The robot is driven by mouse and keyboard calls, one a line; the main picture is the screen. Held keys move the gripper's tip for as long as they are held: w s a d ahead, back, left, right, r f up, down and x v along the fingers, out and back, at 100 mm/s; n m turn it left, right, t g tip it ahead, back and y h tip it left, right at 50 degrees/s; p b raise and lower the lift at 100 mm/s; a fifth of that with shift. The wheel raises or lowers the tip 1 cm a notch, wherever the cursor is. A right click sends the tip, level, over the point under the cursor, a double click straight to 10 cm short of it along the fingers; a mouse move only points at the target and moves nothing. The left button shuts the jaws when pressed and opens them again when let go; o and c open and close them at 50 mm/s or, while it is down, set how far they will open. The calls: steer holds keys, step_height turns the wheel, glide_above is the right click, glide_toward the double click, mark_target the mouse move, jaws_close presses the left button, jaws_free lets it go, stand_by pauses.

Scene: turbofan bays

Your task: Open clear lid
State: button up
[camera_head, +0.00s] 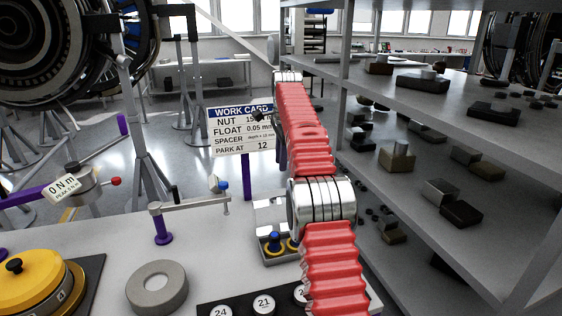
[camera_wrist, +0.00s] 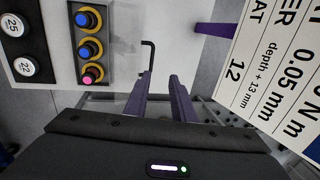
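A grey tray (camera_wrist: 103,16) holds several blue- and pink-topped pegs in yellow rings, at the upper left of the wrist view. In the head view the tray (camera_head: 269,262) is partly hidden by my red-sleeved arm. The rod is just beyond the left fingertip. My gripper is not clearly seen in the head view.
A work card (camera_head: 240,128) stands behind the bench on a purple post (camera_head: 246,178); it fills the wrist view's right side. Grey shelves (camera_head: 460,130) with blocks rise at right. On the bench are a grey ring (camera_head: 141,295), yellow round part (camera_head: 32,277) and numbered discs (camera_head: 264,303).

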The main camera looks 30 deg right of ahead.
steer(key=shift+s+a+r, duration=0.15)
steer(key=shift+a+r, duration=0.05)
steer(key=shift+r, duration=0.1)
steer(key=shift+c, duration=1.4)
steer(key=s+a+r+n, duration=0.1)
steer(key=s+a+r, duration=0.1)
steer(key=s+a+r+n, duration=0.2)
steer(key=a, duration=0.1)
steer(key=s+a+r+n, duration=0.1)
steer(key=s+a+r, duration=0.1)
steer(key=shift+s+a+r+n+t, duration=0.1)
steer(key=shift+a+r+n+t, duration=0.25)
steer(key=shift+r+n+t, duration=0.05)
jaws_close()
steer(key=s+a+f+n+t, duration=0.1)
steer(key=s+a+n, duration=0.5)
steer(key=s, duration=0.6)
steer(key=s+a+f+n+t, duration=0.1)
steer(key=s+a+n, duration=0.3)
steer(key=s+a, duration=0.55)
steer(key=s+f+n, duration=0.2)
steer(key=s+f, duration=0.3)
steer(key=s, duration=0.2)
steer(key=s+a+f+n, duration=0.1)
steer(key=s+f+n, duration=0.2)
steer(key=s, duration=0.5)
steer(key=shift+s+a+f+t, duration=0.2)
steer(key=shift+s+f+t, duration=0.1)
steer(key=shift+f, duration=0.6)
steer(key=shift+s, duration=0.1)
